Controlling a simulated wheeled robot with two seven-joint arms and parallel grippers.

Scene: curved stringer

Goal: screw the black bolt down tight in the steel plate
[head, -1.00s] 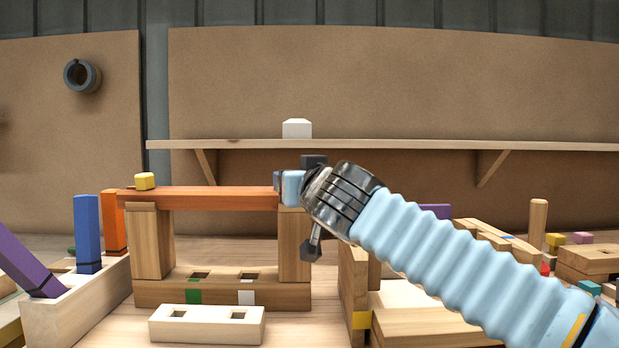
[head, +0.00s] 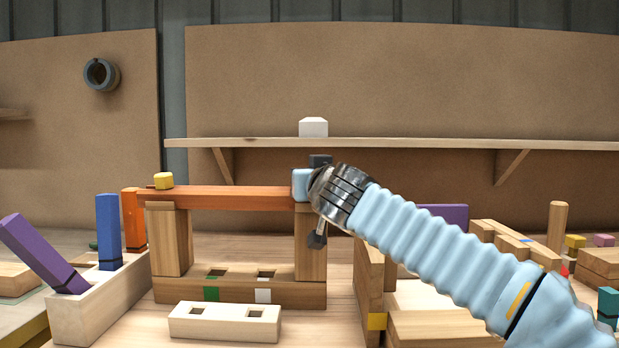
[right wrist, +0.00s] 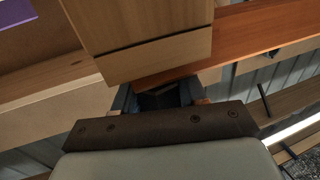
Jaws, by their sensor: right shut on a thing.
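I see no black bolt and no steel plate in either view. My right gripper (head: 304,184) is at the right end of an orange-red beam (head: 225,198), which lies across two upright wooden posts. A dark block (head: 320,160) shows just above the gripper. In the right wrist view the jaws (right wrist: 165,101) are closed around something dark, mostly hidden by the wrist. The orange-red beam (right wrist: 240,45) and a wooden block with a dark line (right wrist: 140,40) are close in front of them. My left gripper is not in view.
A yellow block (head: 163,180) sits on the beam's left end. A pale slotted block (head: 225,322) lies in front. A pale holder (head: 95,312) at left holds purple, blue and orange bars. A wall shelf (head: 420,144) bears a white block (head: 313,127). More wooden blocks stand at right.

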